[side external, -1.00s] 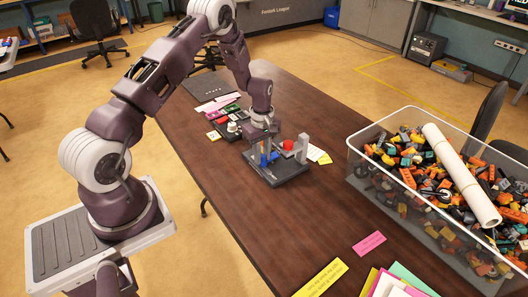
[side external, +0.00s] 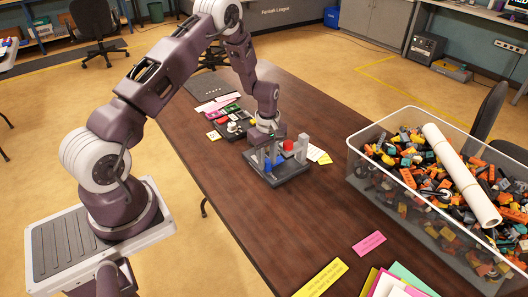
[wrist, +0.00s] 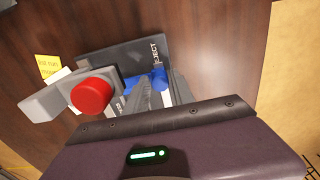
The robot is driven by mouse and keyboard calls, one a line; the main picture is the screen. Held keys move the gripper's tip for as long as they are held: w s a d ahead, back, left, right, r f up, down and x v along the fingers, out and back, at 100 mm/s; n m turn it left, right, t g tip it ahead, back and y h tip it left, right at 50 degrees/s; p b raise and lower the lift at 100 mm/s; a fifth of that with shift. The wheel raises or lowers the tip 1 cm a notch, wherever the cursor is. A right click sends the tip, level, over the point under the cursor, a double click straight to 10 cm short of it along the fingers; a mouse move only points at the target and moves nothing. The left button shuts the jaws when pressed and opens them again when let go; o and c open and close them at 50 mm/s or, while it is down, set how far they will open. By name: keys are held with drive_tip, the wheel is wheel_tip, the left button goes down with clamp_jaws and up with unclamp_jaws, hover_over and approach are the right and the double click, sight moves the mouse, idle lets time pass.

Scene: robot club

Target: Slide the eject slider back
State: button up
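The eject device has a dark grey base (side external: 290,171) on the brown table, with a blue slider piece (side external: 279,158) low on it. A red round button (side external: 288,145) sits beside a light grey upright block (side external: 302,146). In the wrist view, the base (wrist: 122,57) carries the word EJECT, and the blue slider (wrist: 159,76) shows around my fingertips. My gripper (side external: 267,158) points down over the base, with its grey fingers at the blue piece. The fingers hide part of it, so contact and finger gap are unclear. The red button (wrist: 92,96) is left of my fingers in the wrist view.
A clear bin (side external: 362,165) of mixed bricks with a white paper roll (side external: 460,172) stands to the right. A dark unit with small coloured parts (side external: 232,127) lies behind the device. Paper notes (side external: 369,243) lie towards the front. The table before the device is clear.

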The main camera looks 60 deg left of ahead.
drive_tip(key=shift+r, duration=3.05)
drive_tip(key=s+d+r+m+t, duration=0.1)
drive_tip(key=s+d+r+m, duration=0.15)
drive_tip(key=r, duration=0.45)
drive_tip(key=s+d+r+m+t, duration=0.1)
drive_tip(key=s+d+r+m, duration=0.2)
drive_tip(key=r, duration=0.5)
drive_tip(key=s+d+r+m+t, duration=0.1)
drive_tip(key=s+d+r+m, duration=0.15)
drive_tip(key=d+r, duration=0.35)
drive_tip(key=s+d+r+m+t, duration=0.1)
drive_tip(key=s+d+r+m, duration=0.1)
drive_tip(key=s+m, duration=0.3)
drive_tip(key=s+d+r+m+t, duration=0.1)
drive_tip(key=s+r+m, duration=0.4)
drive_tip(key=s, duration=0.8)
drive_tip(key=shift+s+d+r+t, duration=0.25)
drive_tip(key=shift+s+d+t, duration=0.05)
drive_tip(key=shift+d, duration=0.5)
